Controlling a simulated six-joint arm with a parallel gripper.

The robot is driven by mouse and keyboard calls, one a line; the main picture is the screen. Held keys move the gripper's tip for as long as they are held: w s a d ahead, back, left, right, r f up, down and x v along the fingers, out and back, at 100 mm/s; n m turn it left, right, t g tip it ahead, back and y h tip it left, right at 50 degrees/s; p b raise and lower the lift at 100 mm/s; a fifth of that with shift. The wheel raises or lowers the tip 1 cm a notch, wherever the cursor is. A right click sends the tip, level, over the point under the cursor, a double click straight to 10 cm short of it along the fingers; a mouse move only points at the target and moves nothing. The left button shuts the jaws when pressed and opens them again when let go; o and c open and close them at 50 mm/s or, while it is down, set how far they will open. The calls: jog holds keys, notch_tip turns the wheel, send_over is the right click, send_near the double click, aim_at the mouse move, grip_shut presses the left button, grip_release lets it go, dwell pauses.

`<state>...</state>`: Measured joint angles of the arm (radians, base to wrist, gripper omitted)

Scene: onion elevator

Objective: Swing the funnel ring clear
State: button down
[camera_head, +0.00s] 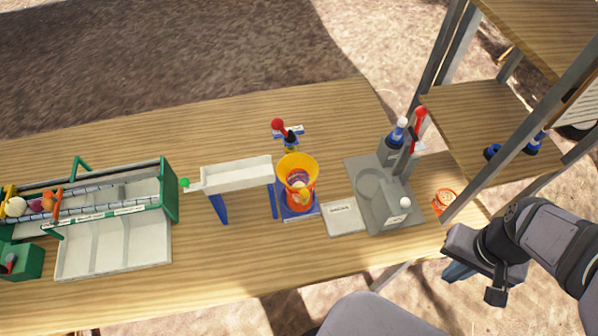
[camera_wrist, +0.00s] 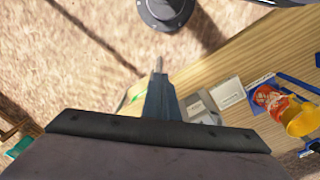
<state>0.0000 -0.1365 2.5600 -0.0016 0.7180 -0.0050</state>
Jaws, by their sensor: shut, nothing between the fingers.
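The yellow funnel ring (camera_head: 297,165) sits over an orange container (camera_head: 300,205) on a small blue base near the middle of the table. In the wrist view the yellow ring (camera_wrist: 301,120) and the orange container (camera_wrist: 271,99) show at the right edge. A round yellowish thing shows inside the ring; I cannot tell what it is. My gripper (camera_head: 455,272) is off the table's front right edge, well to the right of the ring and apart from it. In the wrist view my gripper (camera_wrist: 158,75) has its fingers together, with nothing held.
A white chute (camera_head: 237,174) on blue legs stands left of the funnel. A red-knobbed post (camera_head: 278,125) stands behind it. A grey stand (camera_head: 372,190) and a pale plate (camera_head: 342,219) lie between it and my gripper. A wooden shelf (camera_head: 490,125) rises at right.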

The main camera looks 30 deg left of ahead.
jog(key=c, duration=2.4)
grip_release()
jog(key=shift+c, duration=0.2)
jog(key=o, duration=0.5)
jog(key=shift+w, duration=0.1)
jog(key=o, duration=0.4)
jog(key=w+a, duration=0.1)
jog(key=a, duration=0.1)
jog(key=w+a+n+b, duration=0.1)
jog(key=w+a, duration=0.1)
jog(key=a, duration=0.1)
jog(key=w+a+r+n, duration=0.1)
jog(key=w+a, duration=0.1)
jog(key=shift+w+a+y+b, duration=0.1)
jog(key=shift+a+y+b, duration=0.2)
jog(key=shift+a, duration=0.1)
jog(key=shift+c, duration=0.2)
notch_tip(320, 180, up, 3)
jog(key=n+g+y+b, duration=0.1)
jog(key=n+b, duration=0.2)
jog(key=n, duration=0.2)
send_over(306, 191)
jog(key=d, duration=0.1)
jog(key=shift+a+f+p, duration=0.2)
jog(key=shift+f+p, duration=0.4)
jog(key=shift+f, duration=1.25)
jog(key=shift+a+f+p, duration=0.2)
jog(key=shift+f+p, duration=0.35)
jog(key=shift+f, duration=1.3)
grip_shut()
